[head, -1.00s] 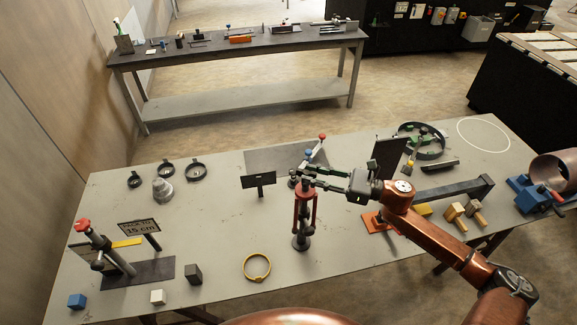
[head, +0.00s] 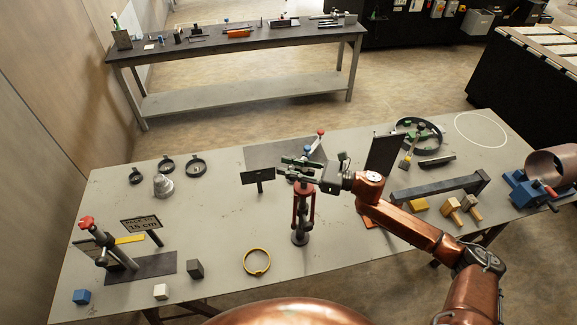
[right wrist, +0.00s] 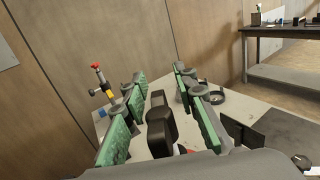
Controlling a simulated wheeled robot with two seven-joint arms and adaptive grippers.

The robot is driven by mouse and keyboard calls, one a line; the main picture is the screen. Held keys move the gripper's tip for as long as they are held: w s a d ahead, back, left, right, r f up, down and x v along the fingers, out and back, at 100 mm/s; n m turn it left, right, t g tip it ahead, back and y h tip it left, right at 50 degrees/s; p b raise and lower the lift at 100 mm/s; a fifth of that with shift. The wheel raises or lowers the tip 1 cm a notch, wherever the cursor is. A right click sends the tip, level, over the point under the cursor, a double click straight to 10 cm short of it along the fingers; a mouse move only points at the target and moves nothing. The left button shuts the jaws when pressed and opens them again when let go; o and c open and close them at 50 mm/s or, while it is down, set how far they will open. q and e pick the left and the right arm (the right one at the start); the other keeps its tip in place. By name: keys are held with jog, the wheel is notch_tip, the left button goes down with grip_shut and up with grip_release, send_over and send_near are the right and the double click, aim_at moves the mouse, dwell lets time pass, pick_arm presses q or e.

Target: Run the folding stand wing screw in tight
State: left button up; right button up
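The folding stand (head: 302,208), with red legs folded down around a dark post, stands upright near the table's middle. My right gripper (head: 298,168) is at its top, fingers pointing left. In the right wrist view a black, two-lobed piece, which looks like the wing screw (right wrist: 160,128), lies between the green-padded fingers of the right gripper (right wrist: 165,112). Gaps show on both sides of it, so the fingers stand open around it. In the head view the fingers hide the wing screw. How far it is screwed in cannot be seen. My left gripper is not in view.
A black sign (head: 258,178) stands just left of the folding stand. A dark upright plate (head: 384,154) and a steel beam (head: 438,190) lie to the right. A yellow ring clamp (head: 256,262) lies in front. A red-topped post (head: 104,240) stands at left.

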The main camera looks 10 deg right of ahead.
grip_shut()
dwell(0.3)
